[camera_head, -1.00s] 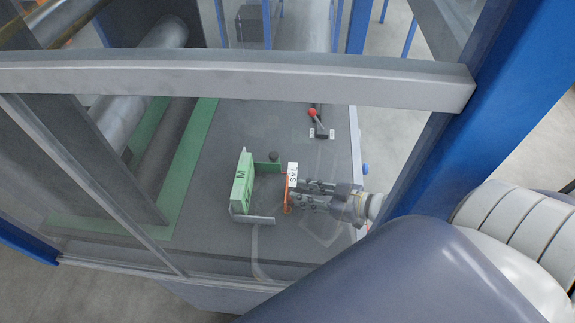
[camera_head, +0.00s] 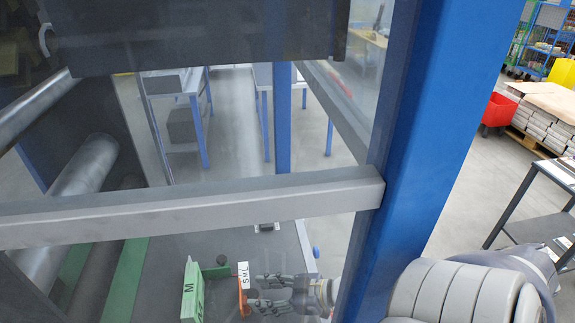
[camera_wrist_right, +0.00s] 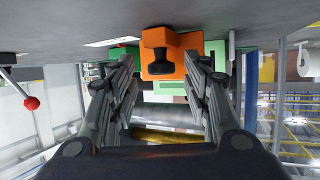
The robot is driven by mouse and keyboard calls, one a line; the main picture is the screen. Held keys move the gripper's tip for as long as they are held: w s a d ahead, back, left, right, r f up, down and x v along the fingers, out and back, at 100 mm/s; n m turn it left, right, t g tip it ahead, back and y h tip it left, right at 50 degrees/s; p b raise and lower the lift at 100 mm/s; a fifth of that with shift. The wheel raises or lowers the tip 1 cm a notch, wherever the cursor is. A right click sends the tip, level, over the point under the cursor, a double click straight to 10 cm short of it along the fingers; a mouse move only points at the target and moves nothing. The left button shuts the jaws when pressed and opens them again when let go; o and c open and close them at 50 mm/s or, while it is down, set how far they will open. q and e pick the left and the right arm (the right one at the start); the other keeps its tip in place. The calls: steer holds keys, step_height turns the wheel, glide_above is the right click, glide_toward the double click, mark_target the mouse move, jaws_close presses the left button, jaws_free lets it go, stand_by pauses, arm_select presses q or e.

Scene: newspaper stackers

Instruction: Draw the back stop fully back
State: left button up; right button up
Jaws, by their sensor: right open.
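An orange stop piece (camera_head: 243,298) stands on the grey deck (camera_head: 163,262) next to a white S-M-L label (camera_head: 244,275); I take it for the back stop. In the right wrist view the orange piece (camera_wrist_right: 176,74) has a black knob (camera_wrist_right: 158,60) facing me. A green guide marked M (camera_head: 191,290) stands to its left. My right gripper (camera_head: 253,292) is open, just right of the orange piece. In the wrist view its fingers (camera_wrist_right: 159,68) lie on either side of the knob; I cannot tell if they touch it. My left gripper is out of view.
A grey frame bar (camera_head: 190,210) and a blue post (camera_head: 430,130) stand between my head and the deck. Rollers (camera_head: 85,170) lie at the left. A red-knobbed lever (camera_wrist_right: 30,103) shows in the wrist view. A table (camera_head: 545,228) stands far right.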

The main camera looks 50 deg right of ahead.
steer(key=v, duration=1.1)
steer(key=shift+s, duration=0.25)
steer(key=shift+d, duration=0.1)
stand_by(0.5)
